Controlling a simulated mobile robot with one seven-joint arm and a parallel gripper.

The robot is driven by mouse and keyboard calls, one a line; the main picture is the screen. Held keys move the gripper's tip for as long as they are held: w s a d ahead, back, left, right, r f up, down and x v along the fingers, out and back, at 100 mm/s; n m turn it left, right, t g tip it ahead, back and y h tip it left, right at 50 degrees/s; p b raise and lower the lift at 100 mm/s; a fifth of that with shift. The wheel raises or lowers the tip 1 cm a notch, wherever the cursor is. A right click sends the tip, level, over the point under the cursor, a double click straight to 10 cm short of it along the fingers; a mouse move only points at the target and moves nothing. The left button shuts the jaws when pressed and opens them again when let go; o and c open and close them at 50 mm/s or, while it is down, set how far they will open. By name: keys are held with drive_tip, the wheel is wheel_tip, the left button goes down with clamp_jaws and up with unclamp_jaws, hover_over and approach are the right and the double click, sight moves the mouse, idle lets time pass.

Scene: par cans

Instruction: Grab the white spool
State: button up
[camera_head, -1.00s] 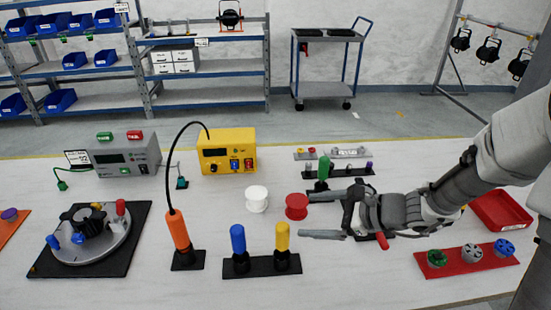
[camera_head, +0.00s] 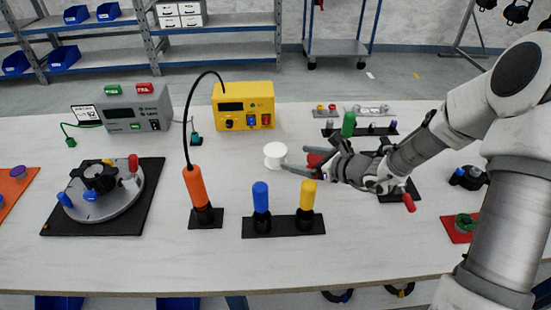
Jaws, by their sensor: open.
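The white spool (camera_head: 275,155) stands on the white table, left of centre of the gripper's reach and in front of the yellow device. My gripper (camera_head: 293,158) comes in from the right with its fingers pointing left toward the spool. It is open, and the fingertips are at the spool's right side; I cannot tell whether they touch it. A red spool (camera_head: 315,159) sits just right of the white one, partly hidden by my gripper's fingers.
A black base with a blue handle (camera_head: 261,197) and a yellow handle (camera_head: 307,195) stands in front. An orange tool (camera_head: 194,187) with a black cable is to the left. The yellow device (camera_head: 243,107) is behind. A green-topped post (camera_head: 348,124) stands behind my gripper.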

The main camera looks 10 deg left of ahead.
sight(278, 151)
drive_tip(key=b+x, duration=0.1)
drive_tip(key=x, duration=0.7)
drive_tip(key=shift+w+a+r, duration=0.1)
drive_tip(key=shift+a+r, duration=0.05)
drive_tip(key=shift+a, duration=0.1)
drive_tip(key=c, duration=1.3)
drive_tip(key=shift+r, duration=0.15)
